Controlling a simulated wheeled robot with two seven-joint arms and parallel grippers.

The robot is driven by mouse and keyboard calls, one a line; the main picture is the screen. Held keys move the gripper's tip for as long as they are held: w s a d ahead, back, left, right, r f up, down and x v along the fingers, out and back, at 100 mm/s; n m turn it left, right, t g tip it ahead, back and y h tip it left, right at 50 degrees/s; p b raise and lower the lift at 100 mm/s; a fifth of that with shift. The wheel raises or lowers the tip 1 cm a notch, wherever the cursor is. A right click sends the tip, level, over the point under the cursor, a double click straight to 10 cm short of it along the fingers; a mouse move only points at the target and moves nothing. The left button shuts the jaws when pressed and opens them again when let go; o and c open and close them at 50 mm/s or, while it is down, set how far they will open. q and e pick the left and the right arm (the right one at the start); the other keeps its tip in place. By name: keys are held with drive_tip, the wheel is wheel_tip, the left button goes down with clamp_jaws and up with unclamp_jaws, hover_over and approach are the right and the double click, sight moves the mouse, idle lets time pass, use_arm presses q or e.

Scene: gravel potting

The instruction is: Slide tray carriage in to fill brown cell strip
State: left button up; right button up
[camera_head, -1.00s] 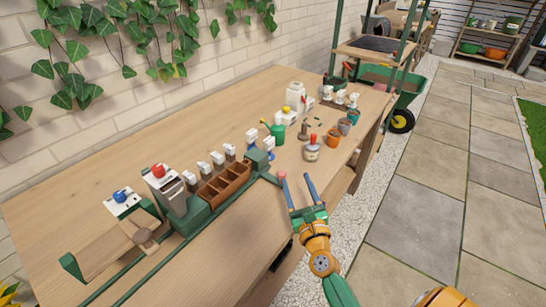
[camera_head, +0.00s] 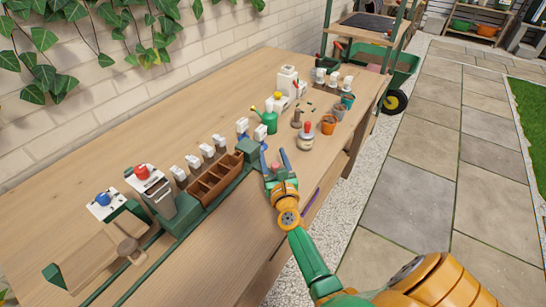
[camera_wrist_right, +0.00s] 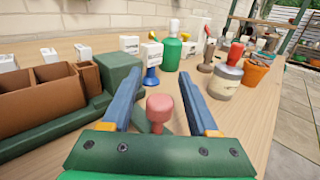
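The brown cell strip (camera_head: 215,181) stands along the green rail, its open cells facing up; it also shows at left in the wrist view (camera_wrist_right: 42,104). A green block (camera_head: 249,150) is at its right end. A pink-red knob (camera_wrist_right: 160,108) stands between the fingers of my right gripper (camera_head: 274,160). In the wrist view the fingers are spread, with gaps to the knob on both sides. Whether the knob joins the tray carriage is hidden. My left gripper is not in view.
A grey-green dispenser with a red knob (camera_head: 142,172) stands left of the strip. White-topped labels (camera_head: 206,151) line its back. Bare wood lies in front of the rail.

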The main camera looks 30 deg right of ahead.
clamp_jaws()
idle(1.2)
